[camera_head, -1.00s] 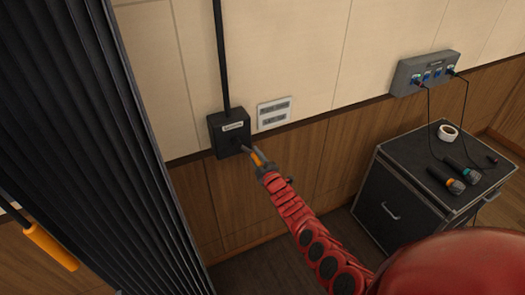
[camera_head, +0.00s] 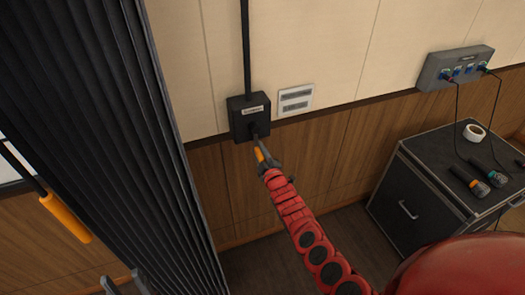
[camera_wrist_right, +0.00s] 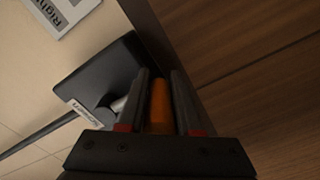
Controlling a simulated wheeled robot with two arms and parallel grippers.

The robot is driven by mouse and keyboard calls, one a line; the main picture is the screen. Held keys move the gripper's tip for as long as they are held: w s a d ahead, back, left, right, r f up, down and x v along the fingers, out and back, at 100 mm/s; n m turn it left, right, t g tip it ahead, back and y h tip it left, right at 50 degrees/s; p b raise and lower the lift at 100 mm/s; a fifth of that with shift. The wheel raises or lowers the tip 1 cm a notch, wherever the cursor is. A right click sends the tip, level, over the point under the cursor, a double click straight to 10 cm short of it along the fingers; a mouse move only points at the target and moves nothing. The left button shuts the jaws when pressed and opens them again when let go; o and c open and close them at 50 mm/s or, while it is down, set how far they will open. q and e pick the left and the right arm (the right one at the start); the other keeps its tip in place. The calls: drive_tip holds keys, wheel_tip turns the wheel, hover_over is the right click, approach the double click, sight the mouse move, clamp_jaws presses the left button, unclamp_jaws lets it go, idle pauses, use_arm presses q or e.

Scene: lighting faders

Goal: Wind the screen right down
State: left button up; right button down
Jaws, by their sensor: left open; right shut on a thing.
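A black winder box (camera_head: 249,117) with a white label is on the wall, under a black vertical tube. In the right wrist view its label seems to read "Screen" (camera_wrist_right: 86,113). A crank comes out of the box, and its orange grip (camera_head: 260,155) is between the fingers of my right gripper (camera_head: 268,166). The wrist view shows the same orange grip (camera_wrist_right: 159,103) between both fingers. My left gripper (camera_head: 125,284) is open at the bottom edge, partly cut off, away from the box. I cannot make out the screen itself.
A black pleated curtain (camera_head: 130,120) hangs at left, with an orange-handled rod (camera_head: 66,217) beside it. A white wall sign (camera_head: 296,99) is right of the box. A black case (camera_head: 400,200) at right carries microphones and tape, below a grey socket box (camera_head: 455,68).

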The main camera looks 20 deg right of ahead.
drive_tip(key=shift+w+a+r, duration=0.1)
drive_tip(key=shift+a+r, duration=0.2)
drive_tip(key=shift+a, duration=0.3)
drive_tip(key=c, duration=0.7)
unclamp_jaws()
drive_tip(key=shift+o, duration=0.5)
drive_tip(key=shift+a, duration=0.1)
drive_tip(key=shift+s+p, duration=0.2)
drive_tip(key=shift+p, duration=0.15)
drive_tip(key=s+d+p, duration=0.1)
drive_tip(key=s+p, duration=0.9)
drive_tip(key=s, duration=0.7)
drive_tip(key=shift+d+f, duration=0.15)
